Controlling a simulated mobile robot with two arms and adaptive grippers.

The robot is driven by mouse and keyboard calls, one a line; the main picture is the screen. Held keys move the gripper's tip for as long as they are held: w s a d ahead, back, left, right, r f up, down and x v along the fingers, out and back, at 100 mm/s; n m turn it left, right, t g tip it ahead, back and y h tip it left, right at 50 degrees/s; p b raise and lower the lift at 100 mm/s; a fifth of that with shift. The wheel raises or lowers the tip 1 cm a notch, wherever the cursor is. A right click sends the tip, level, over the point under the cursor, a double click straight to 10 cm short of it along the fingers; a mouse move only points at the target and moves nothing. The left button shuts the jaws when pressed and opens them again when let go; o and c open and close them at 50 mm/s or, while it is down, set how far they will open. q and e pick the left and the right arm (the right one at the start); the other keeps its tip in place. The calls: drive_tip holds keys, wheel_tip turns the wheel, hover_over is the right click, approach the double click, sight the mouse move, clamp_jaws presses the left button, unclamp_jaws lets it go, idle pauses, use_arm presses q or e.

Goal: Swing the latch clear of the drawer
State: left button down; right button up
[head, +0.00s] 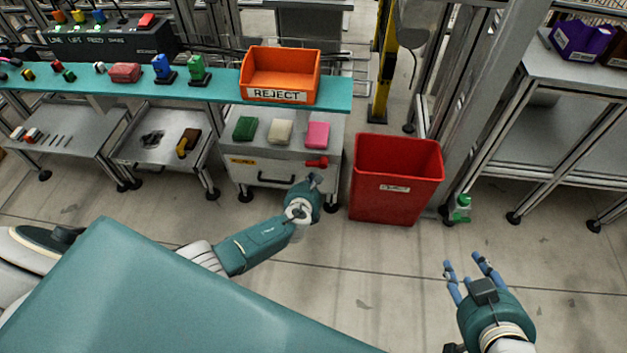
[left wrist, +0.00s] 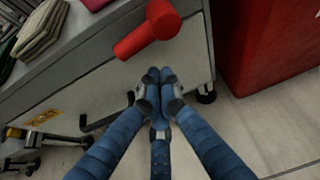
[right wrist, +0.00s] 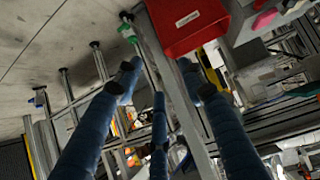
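The red latch (head: 316,162) is on the upper right of the grey cabinet's drawer front (head: 262,172). In the left wrist view, the latch's (left wrist: 148,36) round hub is at the upper right, and its arm slants down-left across the drawer front (left wrist: 85,85). A dark bar handle (head: 275,179) sits lower on the front. My left gripper (head: 314,181) is just in front of and below the latch. Its fingertips (left wrist: 160,76) are together, with nothing visible between them and a gap to the latch. My right gripper (head: 470,262) is open and empty over the floor.
A red bin (head: 392,205) stands close to the cabinet's right side. A green bottle (head: 461,208) is on the floor beside it. Green, beige and pink packs (head: 280,131) lie on the cabinet top. An orange REJECT tray (head: 303,75) rests on the teal shelf above.

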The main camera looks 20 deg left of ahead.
drive_tip(key=w+r+t+y, duration=0.1)
drive_tip(key=w+r+t, duration=0.25)
drive_tip(key=r, duration=0.25)
use_arm(q)
drive_tip(key=f+p+v, duration=0.1)
drive_tip(key=p+v, duration=0.4)
drive_tip(key=v, duration=0.4)
drive_tip(key=shift+s, duration=0.6)
use_arm(e)
drive_tip(key=s+d+f+g+h, duration=0.1)
drive_tip(key=s+d+f+g, duration=0.1)
drive_tip(key=s+f+g, duration=0.3)
drive_tip(key=s+d+f+g+h, duration=0.1)
drive_tip(key=s+d+f+g, duration=0.2)
drive_tip(key=s, duration=0.9)
wheel_tip(320, 180, down, 3)
drive_tip(key=shift+r+g+h, duration=0.1)
drive_tip(key=shift+g+h, duration=0.2)
drive_tip(key=shift+g, duration=0.65)
use_arm(q)
drive_tip(key=shift+d+r, duration=0.15)
